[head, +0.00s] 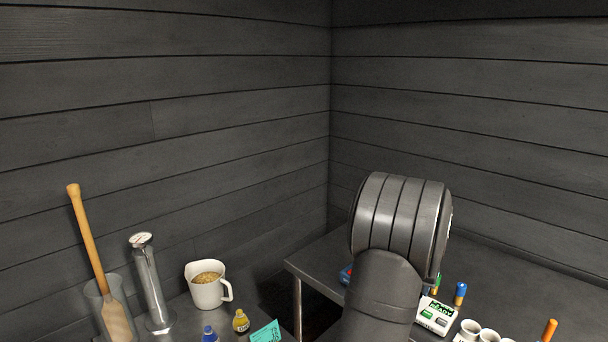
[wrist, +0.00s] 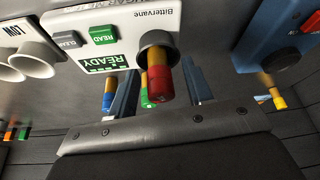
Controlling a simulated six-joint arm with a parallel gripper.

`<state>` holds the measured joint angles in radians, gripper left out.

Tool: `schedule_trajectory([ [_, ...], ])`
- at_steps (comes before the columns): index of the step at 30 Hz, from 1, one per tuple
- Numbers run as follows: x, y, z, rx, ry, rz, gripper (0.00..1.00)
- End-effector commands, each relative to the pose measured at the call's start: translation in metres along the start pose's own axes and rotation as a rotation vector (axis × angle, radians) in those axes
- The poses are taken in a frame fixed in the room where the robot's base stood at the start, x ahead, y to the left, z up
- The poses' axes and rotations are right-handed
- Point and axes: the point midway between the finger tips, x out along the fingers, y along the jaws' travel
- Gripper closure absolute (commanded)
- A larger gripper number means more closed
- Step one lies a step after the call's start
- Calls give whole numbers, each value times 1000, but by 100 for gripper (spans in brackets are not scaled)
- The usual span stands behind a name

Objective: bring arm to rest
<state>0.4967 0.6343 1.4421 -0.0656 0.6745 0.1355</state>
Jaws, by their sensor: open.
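My gripper (wrist: 162,82) shows in the wrist view as two blue-grey fingers spread apart above a dark palm edge with bolts. It is open. A red and yellow cylinder (wrist: 160,82) shows between the fingers in the picture, with its end in the dark round port of a white meter (wrist: 120,25). I cannot tell whether the fingers touch it. The meter's green display reads READY. In the head view my arm stands at the right bench, partly in front of the meter (head: 435,315), and its body hides the gripper there.
A blue cylinder (head: 460,293) and a green one (head: 437,283) stand behind the meter. White cups (head: 470,329) are to its right. A blue device (wrist: 275,40) is at the wrist view's right. A white jug (head: 208,290), glass cylinder and paddle (head: 88,235) stand on the left bench.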

Motion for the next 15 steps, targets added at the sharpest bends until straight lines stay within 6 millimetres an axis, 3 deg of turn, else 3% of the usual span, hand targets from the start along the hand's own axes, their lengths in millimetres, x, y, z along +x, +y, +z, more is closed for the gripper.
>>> schedule_trajectory([
  [6,22,0,5,0,-1,0,54],
  [15,15,0,2,0,0,0,54],
])
